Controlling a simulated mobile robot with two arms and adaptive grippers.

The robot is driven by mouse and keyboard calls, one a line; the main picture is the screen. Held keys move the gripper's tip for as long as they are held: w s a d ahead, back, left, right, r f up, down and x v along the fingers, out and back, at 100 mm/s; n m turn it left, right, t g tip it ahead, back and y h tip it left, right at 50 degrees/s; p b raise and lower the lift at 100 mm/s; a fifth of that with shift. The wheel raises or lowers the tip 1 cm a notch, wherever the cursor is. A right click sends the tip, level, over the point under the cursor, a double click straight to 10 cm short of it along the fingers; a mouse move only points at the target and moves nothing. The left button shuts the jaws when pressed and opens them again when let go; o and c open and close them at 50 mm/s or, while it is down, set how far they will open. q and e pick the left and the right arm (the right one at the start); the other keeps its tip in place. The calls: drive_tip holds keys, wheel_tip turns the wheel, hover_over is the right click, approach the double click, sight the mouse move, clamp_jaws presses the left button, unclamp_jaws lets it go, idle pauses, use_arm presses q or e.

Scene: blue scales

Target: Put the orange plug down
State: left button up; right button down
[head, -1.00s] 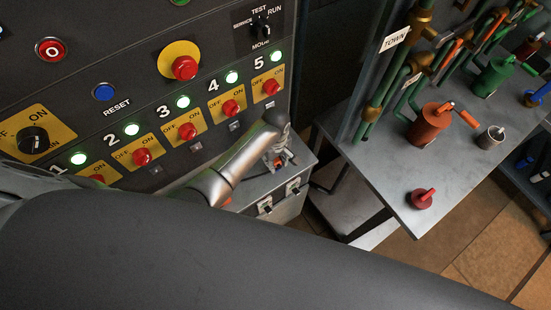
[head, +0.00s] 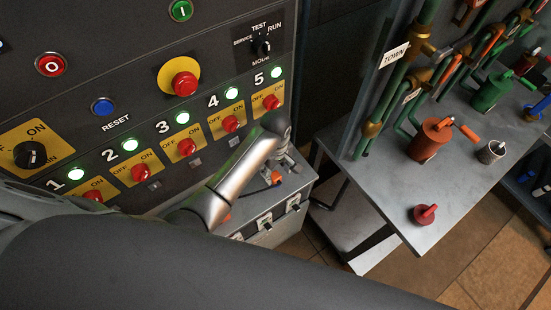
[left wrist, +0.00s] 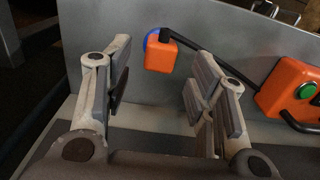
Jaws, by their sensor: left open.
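In the left wrist view, the orange plug (left wrist: 160,54) is a small orange block with a blue round part behind it. A black bar or cable runs from it toward an orange box (left wrist: 292,90) with a green button. My left gripper (left wrist: 154,92) is open, its two fingers apart, with the plug showing beyond the gap and apart from both pads. In the head view, my left gripper (head: 284,165) points down over a grey metal box, with a small orange part beside it, mostly hidden by my arm. My right gripper is not in view.
A dark control panel (head: 215,60) with lit green lamps and red knobs stands close at left. The grey box (head: 262,215) has latches on its front. At right, a grey table (head: 385,185) holds an orange can (head: 428,142), a red piece (head: 425,214) and pipes.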

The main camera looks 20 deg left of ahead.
sight(276, 175)
use_arm(q)
wheel_tip(276, 175, up, 7)
drive_tip(key=b, duration=0.1)
idle(0.7)
